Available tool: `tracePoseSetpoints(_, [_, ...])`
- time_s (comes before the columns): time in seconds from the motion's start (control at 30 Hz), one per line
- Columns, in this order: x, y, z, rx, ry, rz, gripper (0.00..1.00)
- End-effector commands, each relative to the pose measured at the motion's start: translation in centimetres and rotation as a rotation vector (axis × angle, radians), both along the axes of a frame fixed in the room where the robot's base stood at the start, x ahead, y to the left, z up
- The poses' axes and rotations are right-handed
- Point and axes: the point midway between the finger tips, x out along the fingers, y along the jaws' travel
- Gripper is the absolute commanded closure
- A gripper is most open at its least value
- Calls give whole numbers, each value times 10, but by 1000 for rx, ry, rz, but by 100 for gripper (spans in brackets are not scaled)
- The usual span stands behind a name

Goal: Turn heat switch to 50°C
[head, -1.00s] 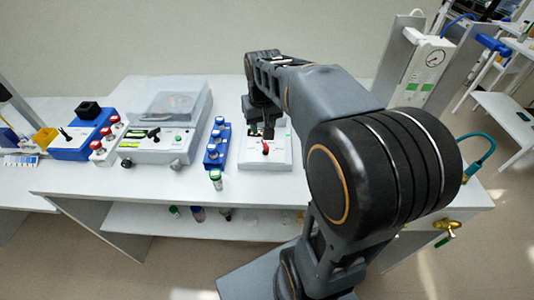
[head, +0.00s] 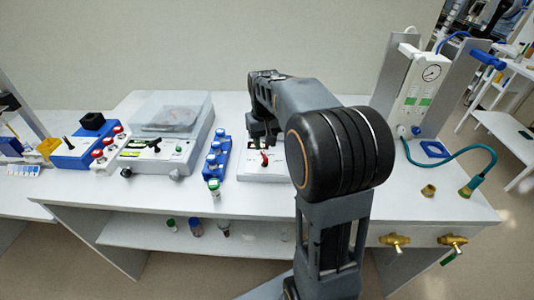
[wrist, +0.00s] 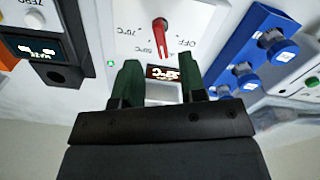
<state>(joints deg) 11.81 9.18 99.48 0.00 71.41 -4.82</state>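The heat switch is a small red lever (head: 265,158) on the front of a white heater box (head: 256,174) in the head view. In the wrist view the red switch (wrist: 160,30) stands beyond my fingertips on a white panel with the marks 70°C, 50°C and OFF. I cannot tell for certain which mark it points at. A small display (wrist: 165,73) shows between my fingers; its text is unclear. My gripper (wrist: 158,72) is open and empty, its two dark green fingers apart and short of the switch. In the head view it hangs just behind the lever, partly hidden.
A blue rack (head: 217,157) of vials stands close left of the heater, with a lidded instrument (head: 168,125) beyond. A gauge unit (head: 418,85) and teal hose (head: 480,160) are at right. Brass taps (head: 395,241) stick out from the bench front.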

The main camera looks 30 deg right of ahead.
Motion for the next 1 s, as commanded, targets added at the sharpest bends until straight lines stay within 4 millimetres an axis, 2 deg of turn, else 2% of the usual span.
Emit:
tracePoseSetpoints(0.1, [0, 0, -20, 0, 2, 1, 62])
tracePoseSetpoints(0.3, [0, -1, -41, 0, 2, -1, 62])
tracePoseSetpoints(0.5, [0, -1, -48, 0, -1, -2, 62])
tracePoseSetpoints(0.77, [0, 0, -49, 0, -1, -1, 62])
tracePoseSetpoints(1.0, [0, 0, -49, 0, -1, -1, 83])
